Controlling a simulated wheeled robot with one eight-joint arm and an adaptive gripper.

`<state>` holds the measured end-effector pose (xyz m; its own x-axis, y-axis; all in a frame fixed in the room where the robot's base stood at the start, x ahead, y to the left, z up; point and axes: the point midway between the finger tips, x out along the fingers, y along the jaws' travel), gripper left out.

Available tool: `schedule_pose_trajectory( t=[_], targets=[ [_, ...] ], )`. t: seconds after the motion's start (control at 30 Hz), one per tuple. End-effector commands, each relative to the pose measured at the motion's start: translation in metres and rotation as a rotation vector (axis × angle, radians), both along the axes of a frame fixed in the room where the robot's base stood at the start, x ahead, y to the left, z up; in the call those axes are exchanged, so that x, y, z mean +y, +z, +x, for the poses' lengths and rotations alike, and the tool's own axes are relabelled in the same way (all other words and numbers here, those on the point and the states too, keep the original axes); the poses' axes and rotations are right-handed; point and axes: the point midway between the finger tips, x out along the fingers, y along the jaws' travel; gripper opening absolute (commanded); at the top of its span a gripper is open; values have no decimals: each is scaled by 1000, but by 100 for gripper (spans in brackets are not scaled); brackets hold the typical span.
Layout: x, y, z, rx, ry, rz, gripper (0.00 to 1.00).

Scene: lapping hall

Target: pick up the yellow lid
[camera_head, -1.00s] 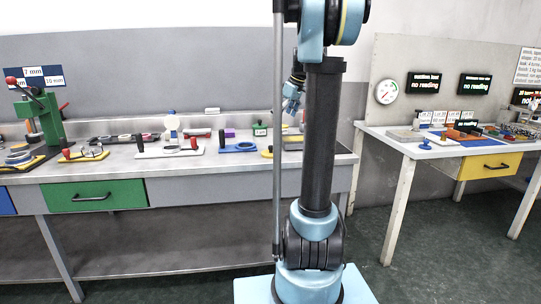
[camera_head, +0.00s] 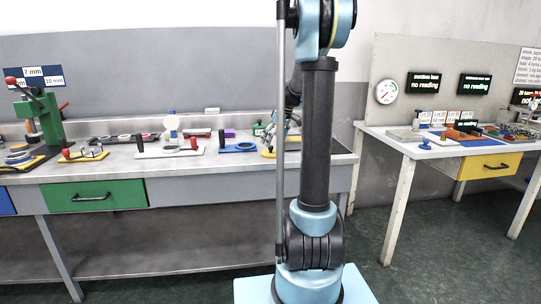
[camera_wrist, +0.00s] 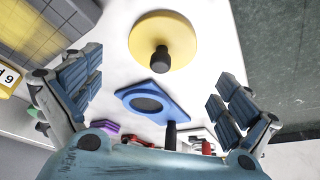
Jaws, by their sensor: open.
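The yellow lid (camera_wrist: 178,38) is a round disc with a black knob standing up from its middle. It lies on the pale bench top near the top of the wrist view. In the head view a sliver of the yellow lid (camera_head: 267,154) shows beside my arm, partly hidden. My gripper (camera_wrist: 156,84) is open and empty, its two fingers spread left and right in the wrist view. The lid lies beyond the fingertips and appears apart from them. In the head view my gripper (camera_head: 268,133) is small, low over the right part of the long bench.
A blue plate (camera_wrist: 178,110) with a round dark opening and black handle lies close to the lid. The bench edge and dark floor (camera_wrist: 285,50) are at right. Purple and red items lie below.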

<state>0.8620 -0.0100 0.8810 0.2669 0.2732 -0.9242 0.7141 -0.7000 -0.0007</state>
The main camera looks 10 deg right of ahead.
Motion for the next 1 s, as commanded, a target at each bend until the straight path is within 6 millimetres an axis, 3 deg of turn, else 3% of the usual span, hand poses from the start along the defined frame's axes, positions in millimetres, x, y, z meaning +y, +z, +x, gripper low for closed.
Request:
schedule_pose_trajectory(
  t=[0.3, 0.6, 0.8, 0.9, 1.0],
  targets=[
    [11, -35, 11, 0, 1, 0, 97],
    [12, -39, 12, 0, 0, 0, 97],
    [12, -39, 12, 0, 0, 0, 52],
    [12, -39, 11, 0, 0, 0, 44],
    [12, -39, 11, 0, 0, 0, 44]
  ],
)
